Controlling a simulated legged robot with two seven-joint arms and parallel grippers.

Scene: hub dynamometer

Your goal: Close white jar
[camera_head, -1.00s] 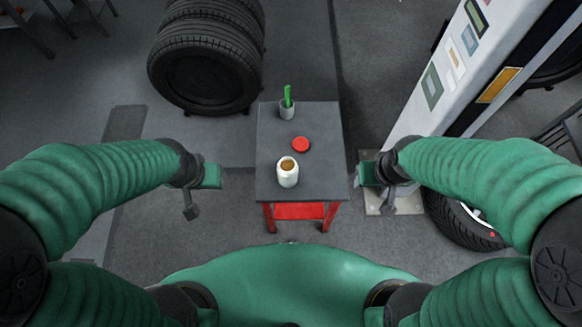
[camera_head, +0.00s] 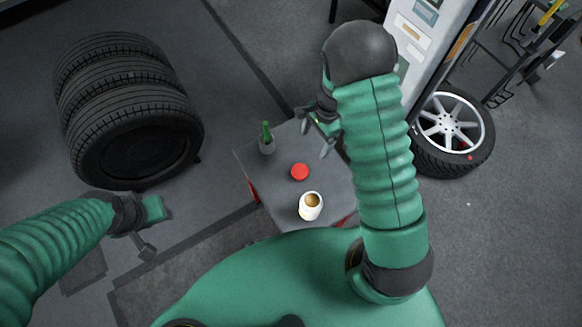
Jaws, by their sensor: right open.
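The white jar (camera_head: 311,206) stands upright and uncovered near the front of the small grey table (camera_head: 283,205), with brown contents showing at its mouth. A round red lid (camera_head: 300,172) lies flat on the table just behind the jar, apart from it. My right gripper (camera_head: 314,133) is open and empty over the table's back right part, beyond the lid, touching neither lid nor jar. My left gripper (camera_head: 152,230) is off to the left of the table, away from both; its finger gap does not show clearly.
A grey cup (camera_head: 267,147) with a green item stands at the table's back left. A stack of tyres (camera_head: 130,110) is at the left and a wheel (camera_head: 450,133) at the right. A white machine column (camera_head: 425,40) rises behind my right arm.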

